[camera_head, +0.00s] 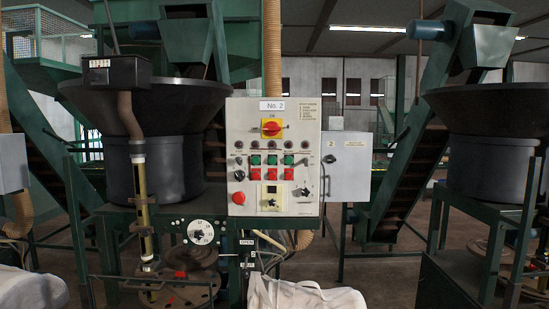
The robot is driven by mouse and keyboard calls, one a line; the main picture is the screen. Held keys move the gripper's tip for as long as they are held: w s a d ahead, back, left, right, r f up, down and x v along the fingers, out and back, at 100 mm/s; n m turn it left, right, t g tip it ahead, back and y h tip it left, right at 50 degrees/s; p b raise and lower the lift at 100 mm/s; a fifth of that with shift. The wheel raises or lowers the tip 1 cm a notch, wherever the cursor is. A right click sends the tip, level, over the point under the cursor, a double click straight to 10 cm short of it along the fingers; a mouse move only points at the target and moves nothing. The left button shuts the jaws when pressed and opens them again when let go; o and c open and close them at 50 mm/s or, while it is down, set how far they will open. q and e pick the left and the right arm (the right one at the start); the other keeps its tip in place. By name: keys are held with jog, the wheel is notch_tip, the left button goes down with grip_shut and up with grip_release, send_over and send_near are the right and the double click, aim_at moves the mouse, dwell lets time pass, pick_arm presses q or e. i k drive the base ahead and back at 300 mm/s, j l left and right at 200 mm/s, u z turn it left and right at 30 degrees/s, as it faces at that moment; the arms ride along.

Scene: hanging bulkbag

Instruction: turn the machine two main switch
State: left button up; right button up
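The control panel (240,150) marked "No. 2" stands upright in the middle of the view, facing me. Its main switch (272,128) is a red rotary knob on a yellow plate near the top, under the "No. 2" label (272,105). The red handle appears to lie roughly crosswise, but its exact setting is too small to tell. Nothing covers the switch. Neither my left nor my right gripper is in view.
Green and red buttons (272,167), a red round button (239,198) and other knobs sit lower on the panel. A grey box (345,166) stands right of it. Black hoppers (160,150) flank the panel. A white bag (304,294) lies below it.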

aim_at(272, 128)
jog(key=i+j, duration=0.35)
jog(key=j, duration=0.15)
jog(key=i+j+z, duration=0.1)
jog(key=i+j, duration=0.2)
jog(key=j, duration=0.15)
jog(key=i+j, duration=0.35)
jog(key=j, duration=0.15)
